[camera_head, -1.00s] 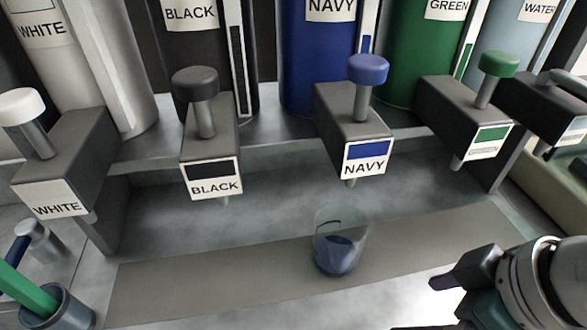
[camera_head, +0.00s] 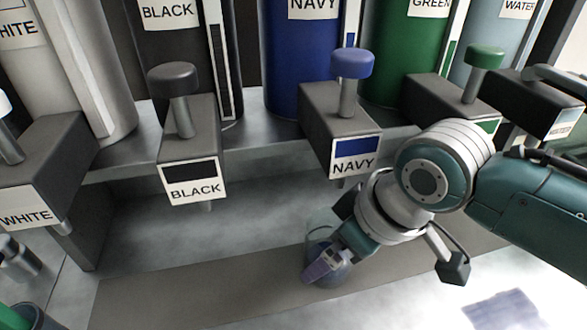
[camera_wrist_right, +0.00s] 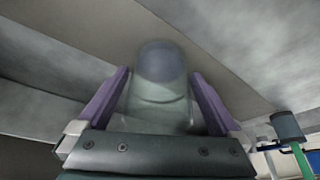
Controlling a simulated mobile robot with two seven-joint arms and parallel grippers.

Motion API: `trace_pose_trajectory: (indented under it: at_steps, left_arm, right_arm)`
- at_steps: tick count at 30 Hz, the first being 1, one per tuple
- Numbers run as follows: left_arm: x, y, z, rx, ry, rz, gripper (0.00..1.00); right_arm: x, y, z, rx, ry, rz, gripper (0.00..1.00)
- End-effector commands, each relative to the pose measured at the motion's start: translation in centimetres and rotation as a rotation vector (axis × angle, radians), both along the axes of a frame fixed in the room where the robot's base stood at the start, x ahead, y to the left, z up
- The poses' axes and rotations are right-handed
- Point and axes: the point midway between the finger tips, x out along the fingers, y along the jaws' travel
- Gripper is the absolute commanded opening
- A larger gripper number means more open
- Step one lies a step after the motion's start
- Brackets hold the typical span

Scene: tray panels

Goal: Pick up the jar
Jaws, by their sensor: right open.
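The jar (camera_head: 318,252) is a small clear glass with dark blue liquid in its bottom. It stands on the grey strip below the navy dispenser, partly hidden behind my right gripper in the head view. My right gripper (camera_head: 322,268) reaches it from the right, fingers pointing down-left. In the right wrist view the jar (camera_wrist_right: 158,85) lies between the two purple fingers of the gripper (camera_wrist_right: 158,100). The fingers are open, with a visible gap on the left side; contact on the right cannot be told.
The navy tap (camera_head: 340,130) overhangs behind the jar, with the black tap (camera_head: 190,150) to its left and the green tap (camera_head: 465,95) to its right. The strip left of the jar is clear.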

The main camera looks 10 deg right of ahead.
Motion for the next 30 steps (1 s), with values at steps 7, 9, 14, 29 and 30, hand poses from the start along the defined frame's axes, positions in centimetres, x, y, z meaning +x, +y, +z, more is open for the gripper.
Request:
trace_pose_trajectory:
  at_steps: [7, 9, 14, 29, 30]
  left_arm:
    - [-0.01, 0.01, -0.59, 0.0, 0.0, 0.0, 0.5]
    - [-0.01, 0.01, -0.57, 0.0, 0.001, 0.0, 0.5]
    - [-0.02, 0.0, -0.57, 0.0, 0.001, 0.0, 0.5]
    - [-0.02, -0.23, -0.57, -0.009, 0.001, 0.006, 0.5]
    - [-0.02, -0.23, -0.57, -0.009, 0.001, 0.006, 0.5]
  right_arm:
    - [0.46, 0.26, -1.2, 0.001, -0.003, 0.0, 1.0]
    - [0.44, 0.25, -1.16, 0.001, -0.003, 0.0, 1.0]
    - [0.42, 0.24, -1.16, 0.0, -0.002, 0.0, 0.88]
    - [0.39, 0.21, -1.18, 0.0, -0.002, 0.0, 0.31]
    - [0.39, 0.21, -1.18, 0.0, -0.002, 0.0, 0.27]
